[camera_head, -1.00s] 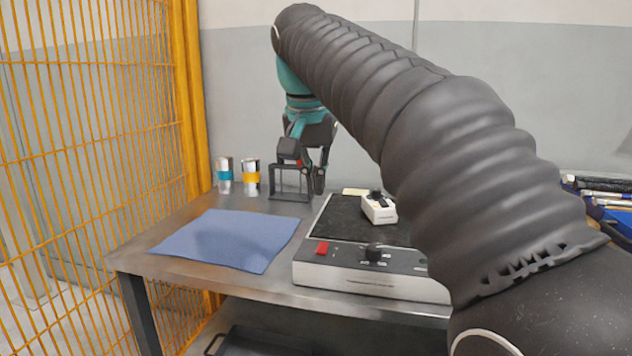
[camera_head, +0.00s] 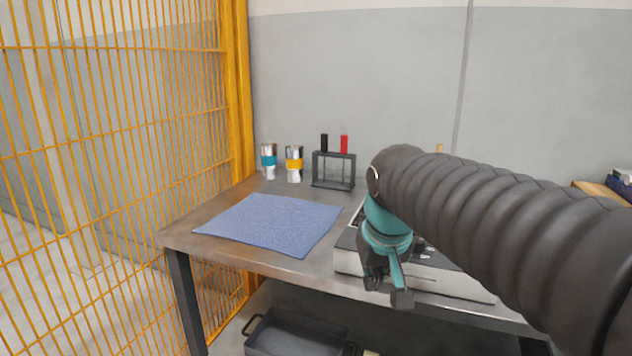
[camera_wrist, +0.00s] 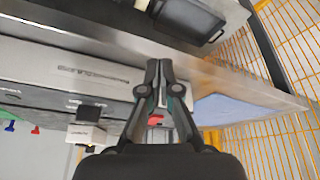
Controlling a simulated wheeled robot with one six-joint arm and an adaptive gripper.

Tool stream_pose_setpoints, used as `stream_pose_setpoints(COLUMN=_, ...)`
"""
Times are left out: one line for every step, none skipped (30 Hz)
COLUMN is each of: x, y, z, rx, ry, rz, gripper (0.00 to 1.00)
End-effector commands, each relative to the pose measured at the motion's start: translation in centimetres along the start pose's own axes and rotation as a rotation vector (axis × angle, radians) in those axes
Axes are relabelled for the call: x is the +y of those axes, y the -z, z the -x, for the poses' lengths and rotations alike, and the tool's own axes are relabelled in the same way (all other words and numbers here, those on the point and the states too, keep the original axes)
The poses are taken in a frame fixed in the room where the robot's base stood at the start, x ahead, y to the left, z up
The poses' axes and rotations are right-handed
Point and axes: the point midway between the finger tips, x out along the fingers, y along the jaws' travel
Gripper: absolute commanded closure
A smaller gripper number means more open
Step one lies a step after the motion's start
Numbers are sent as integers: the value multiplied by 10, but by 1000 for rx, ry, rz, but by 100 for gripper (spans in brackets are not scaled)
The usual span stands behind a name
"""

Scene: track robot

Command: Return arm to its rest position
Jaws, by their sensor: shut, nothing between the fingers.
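My arm reaches in from the right in the head view, bent low over the front of the table. My gripper (camera_head: 388,290) hangs in front of the control box (camera_head: 450,281) and hides part of it. In the wrist view my gripper (camera_wrist: 159,68) has its fingertips together with nothing between them. The control box (camera_wrist: 60,70) lies beyond the fingers there, with a red switch (camera_wrist: 155,119) beside them. I cannot tell whether the gripper touches the box.
A blue cloth (camera_head: 268,223) lies on the metal table (camera_head: 180,235). Two banded cans (camera_head: 294,165) and a black rack (camera_head: 333,170) with a black and a red piece stand at the back. A yellow mesh fence (camera_head: 110,150) stands left. A dark tray (camera_head: 290,338) sits below.

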Motion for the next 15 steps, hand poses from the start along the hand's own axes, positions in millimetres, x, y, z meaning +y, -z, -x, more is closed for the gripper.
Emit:
stream_pose_setpoints(x=5, y=-23, z=-6, rx=5, ry=3, rz=2, gripper=100)
stream_pose_setpoints(x=7, y=-36, z=-10, rx=10, ry=5, rz=5, gripper=100)
stream_pose_setpoints(x=11, y=-54, z=-15, rx=16, ry=7, rz=6, gripper=100)
stream_pose_setpoints(x=13, y=-67, z=-18, rx=19, ry=7, rz=5, gripper=100)
stream_pose_setpoints(x=16, y=-80, z=-22, rx=23, ry=8, rz=4, gripper=100)
stream_pose_setpoints(x=18, y=-98, z=-27, rx=29, ry=9, rz=-3, gripper=100)
stream_pose_setpoints(x=20, y=-111, z=-30, rx=31, ry=8, rz=-10, gripper=100)
stream_pose_setpoints(x=22, y=-123, z=-33, rx=33, ry=8, rz=-17, gripper=100)
stream_pose_setpoints(x=25, y=-139, z=-37, rx=38, ry=6, rz=-30, gripper=100)
stream_pose_setpoints(x=26, y=-150, z=-39, rx=39, ry=4, rz=-41, gripper=100)
stream_pose_setpoints(x=28, y=-160, z=-40, rx=40, ry=2, rz=-50, gripper=100)
stream_pose_setpoints(x=30, y=-171, z=-42, rx=41, ry=-1, rz=-62, gripper=100)
stream_pose_setpoints(x=31, y=-178, z=-42, rx=45, ry=-3, rz=-70, gripper=100)
stream_pose_setpoints(x=33, y=-182, z=-41, rx=51, ry=-6, rz=-76, gripper=100)
stream_pose_setpoints(x=34, y=-186, z=-39, rx=61, ry=-10, rz=-84, gripper=100)
